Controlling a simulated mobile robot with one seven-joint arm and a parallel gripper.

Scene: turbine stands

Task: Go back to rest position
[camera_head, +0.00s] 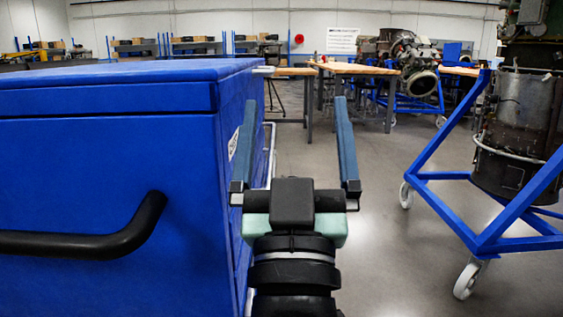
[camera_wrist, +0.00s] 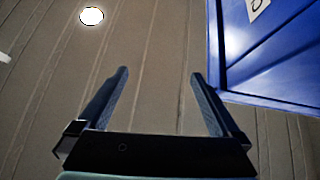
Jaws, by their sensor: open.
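My gripper (camera_head: 293,125) is in the middle of the head view with its two long fingers wide apart and nothing between them. It stands just right of a large blue cabinet (camera_head: 110,165), with its left finger overlapping the cabinet's side in the picture. I cannot tell whether they touch. In the wrist view my gripper (camera_wrist: 158,85) is also open and empty, facing the ceiling. The blue cabinet (camera_wrist: 270,50) fills the upper right corner there.
A black handle (camera_head: 90,242) sticks out of the cabinet's front. A blue wheeled stand (camera_head: 470,235) bears a dark turbine part (camera_head: 515,130) at right. Wooden tables (camera_head: 355,69) and another turbine (camera_head: 415,60) stand farther back. Grey floor (camera_head: 375,255) is clear between cabinet and stand.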

